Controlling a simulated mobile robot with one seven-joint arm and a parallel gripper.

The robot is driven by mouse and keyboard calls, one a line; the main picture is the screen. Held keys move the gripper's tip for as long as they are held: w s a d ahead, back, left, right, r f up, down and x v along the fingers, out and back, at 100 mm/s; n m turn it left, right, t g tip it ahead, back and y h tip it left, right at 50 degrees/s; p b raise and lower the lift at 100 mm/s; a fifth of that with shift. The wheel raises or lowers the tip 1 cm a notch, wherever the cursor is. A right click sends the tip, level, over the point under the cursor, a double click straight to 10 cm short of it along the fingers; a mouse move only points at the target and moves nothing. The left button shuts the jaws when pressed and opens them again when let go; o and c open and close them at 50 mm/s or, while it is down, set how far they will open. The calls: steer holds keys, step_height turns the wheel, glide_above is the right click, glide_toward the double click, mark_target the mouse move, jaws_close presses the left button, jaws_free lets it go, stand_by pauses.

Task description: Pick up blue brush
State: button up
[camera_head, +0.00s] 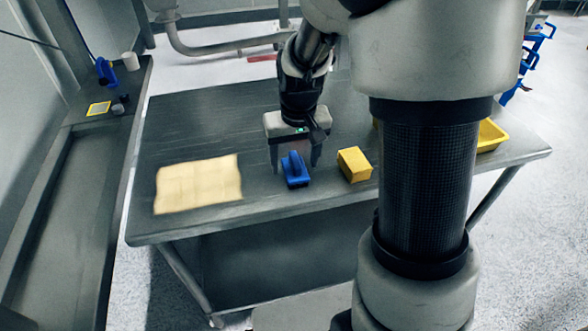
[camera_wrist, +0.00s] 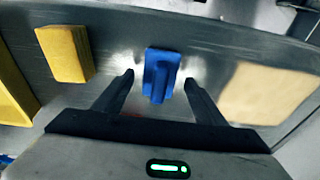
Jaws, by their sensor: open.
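The blue brush (camera_head: 295,170) lies on the metal table (camera_head: 205,118), near its front edge. It has a raised ridge-like handle along its top. In the wrist view the brush (camera_wrist: 161,74) sits ahead of and between the two fingers. My gripper (camera_head: 296,165) is just behind and above the brush in the head view. Its fingers (camera_wrist: 160,86) are spread apart with nothing held between them. I cannot tell the exact height of the fingertips over the brush.
A yellow block (camera_head: 355,164) stands just right of the brush. A beige cloth or sheet (camera_head: 198,183) lies on the left. A yellow tray (camera_head: 491,135) is at the right, partly behind my arm. The table between brush and sheet is clear. A side counter (camera_head: 62,185) runs along the left.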

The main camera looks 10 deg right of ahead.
mark_target(294, 158)
steer(key=shift+w+f, duration=0.1)
steer(key=shift+f, duration=0.5)
steer(key=c, duration=1.2)
step_height(294, 158, up, 10)
steer(key=shift+r+p, duration=0.1)
steer(key=shift+p, duration=0.8)
steer(key=o, duration=0.5)
steer(key=c, duration=0.3)
